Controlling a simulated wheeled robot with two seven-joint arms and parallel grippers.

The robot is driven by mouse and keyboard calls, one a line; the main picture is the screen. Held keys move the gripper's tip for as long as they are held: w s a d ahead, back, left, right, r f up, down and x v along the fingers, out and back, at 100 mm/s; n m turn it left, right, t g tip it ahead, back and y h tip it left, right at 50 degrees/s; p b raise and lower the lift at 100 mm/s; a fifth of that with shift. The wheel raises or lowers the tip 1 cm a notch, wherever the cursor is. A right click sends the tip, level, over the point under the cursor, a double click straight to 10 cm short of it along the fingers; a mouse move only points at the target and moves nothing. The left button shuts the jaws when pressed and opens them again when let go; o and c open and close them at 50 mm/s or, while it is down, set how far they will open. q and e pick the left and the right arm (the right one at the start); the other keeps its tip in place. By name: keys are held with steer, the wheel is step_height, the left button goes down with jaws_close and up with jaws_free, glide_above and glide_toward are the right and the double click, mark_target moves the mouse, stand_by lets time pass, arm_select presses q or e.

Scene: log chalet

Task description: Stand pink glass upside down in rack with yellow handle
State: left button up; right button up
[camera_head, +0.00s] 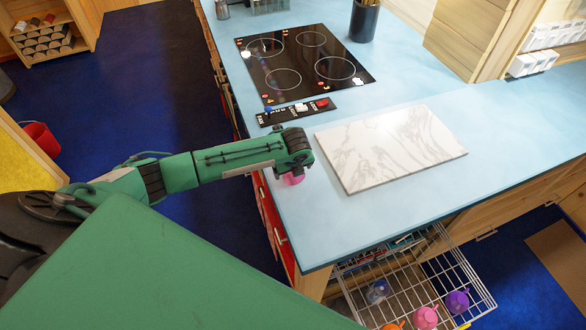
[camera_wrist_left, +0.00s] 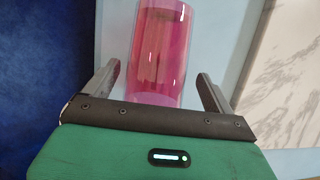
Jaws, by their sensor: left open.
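The pink glass (camera_wrist_left: 158,50) is see-through and stands between the two fingers of my left gripper (camera_wrist_left: 160,88) in the left wrist view. The fingers are open, with a gap on each side of the glass. In the head view only a pink bit of the glass (camera_head: 293,179) shows below my left gripper (camera_head: 296,165), at the left edge of the blue counter. A white wire rack (camera_head: 468,270) is pulled out below the counter at the lower right. A small yellow spot shows at its bottom edge; I cannot tell if it is a handle. My right gripper is not in view.
The rack holds a pink mug (camera_head: 425,316), a purple mug (camera_head: 457,301) and a clear bluish glass (camera_head: 377,291). A white marble board (camera_head: 390,148) lies right of my gripper on the counter (camera_head: 500,122). A black cooktop (camera_head: 300,62) lies behind.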

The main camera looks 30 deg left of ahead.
arm_select(q)
steer(key=b+v, duration=0.3)
steer(key=v, duration=1)
steer(key=shift+r+b, duration=0.35)
steer(key=shift+b, duration=0.05)
steer(key=shift+s, duration=0.15)
